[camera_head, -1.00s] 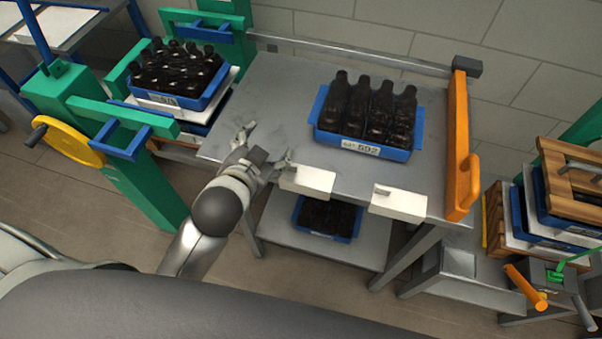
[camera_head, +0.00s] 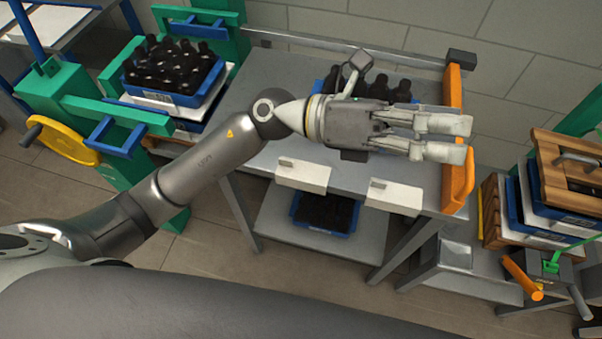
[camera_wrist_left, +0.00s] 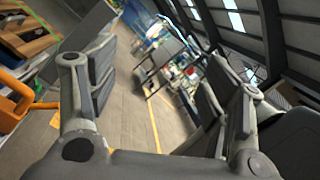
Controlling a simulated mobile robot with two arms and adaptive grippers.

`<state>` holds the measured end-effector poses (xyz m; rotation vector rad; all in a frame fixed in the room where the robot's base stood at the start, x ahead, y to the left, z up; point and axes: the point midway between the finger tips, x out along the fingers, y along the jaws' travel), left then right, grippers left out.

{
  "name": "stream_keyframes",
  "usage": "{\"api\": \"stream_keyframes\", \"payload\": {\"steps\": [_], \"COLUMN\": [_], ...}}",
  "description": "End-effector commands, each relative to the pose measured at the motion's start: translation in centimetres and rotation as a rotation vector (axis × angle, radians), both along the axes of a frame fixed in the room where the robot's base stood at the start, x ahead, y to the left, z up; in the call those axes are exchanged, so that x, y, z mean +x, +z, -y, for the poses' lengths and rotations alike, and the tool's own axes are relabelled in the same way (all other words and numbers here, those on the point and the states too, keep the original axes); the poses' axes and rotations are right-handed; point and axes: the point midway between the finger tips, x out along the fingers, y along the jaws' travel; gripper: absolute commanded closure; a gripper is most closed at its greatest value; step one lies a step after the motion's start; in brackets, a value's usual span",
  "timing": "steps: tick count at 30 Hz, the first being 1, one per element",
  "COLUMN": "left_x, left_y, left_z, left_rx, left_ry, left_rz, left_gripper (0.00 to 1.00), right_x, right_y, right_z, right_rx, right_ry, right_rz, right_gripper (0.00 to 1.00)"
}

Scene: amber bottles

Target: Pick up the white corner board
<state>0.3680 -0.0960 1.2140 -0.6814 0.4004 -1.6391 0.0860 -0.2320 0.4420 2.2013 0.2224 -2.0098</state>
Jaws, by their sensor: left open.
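Two white boards with small grips sit at the front edge of the grey table: one at the left (camera_head: 302,176) and one at the right (camera_head: 395,197). Which one is the white corner board I cannot tell. My left gripper (camera_head: 466,139) reaches across the table, above and behind both boards, its fingers pointing right toward the orange rail. It is open and empty. In the left wrist view its two fingers (camera_wrist_left: 160,90) stand wide apart with nothing between them, and no white board can be made out. My right gripper is not in view.
A blue crate of dark bottles (camera_head: 375,88) on the table is partly hidden behind my left gripper. An orange rail (camera_head: 456,150) bounds the table's right side. Another bottle crate (camera_head: 175,70) stands at left. Stacked wooden and blue crates (camera_head: 540,195) stand at right.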

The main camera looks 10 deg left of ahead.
Motion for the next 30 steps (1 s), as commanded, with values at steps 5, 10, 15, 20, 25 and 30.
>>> {"api": "stream_keyframes", "payload": {"steps": [5,10,15,20,25,30], "left_x": [-1.4,0.6,4.6,7.5,8.7,8.7], "left_y": [-7.4,-14.2,-18.0,-18.4,-18.1,-20.3], "left_z": [-0.3,-4.7,-12.3,-18.6,-21.7,-22.0], "left_rx": [0.394,0.804,1.225,1.519,1.658,1.671], "left_ry": [-0.164,-0.294,-0.388,-0.435,-0.454,-0.46], "left_rz": [0.304,0.523,0.657,0.69,0.685,0.68], "left_gripper": [0.28,0.28,0.28,0.28,0.28,0.28], "right_x": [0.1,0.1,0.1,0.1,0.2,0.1], "right_y": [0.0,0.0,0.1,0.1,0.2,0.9], "right_z": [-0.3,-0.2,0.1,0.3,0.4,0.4], "right_rx": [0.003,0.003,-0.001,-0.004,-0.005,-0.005], "right_ry": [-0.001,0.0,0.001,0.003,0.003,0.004], "right_rz": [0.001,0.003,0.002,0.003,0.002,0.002], "right_gripper": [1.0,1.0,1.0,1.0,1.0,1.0]}}
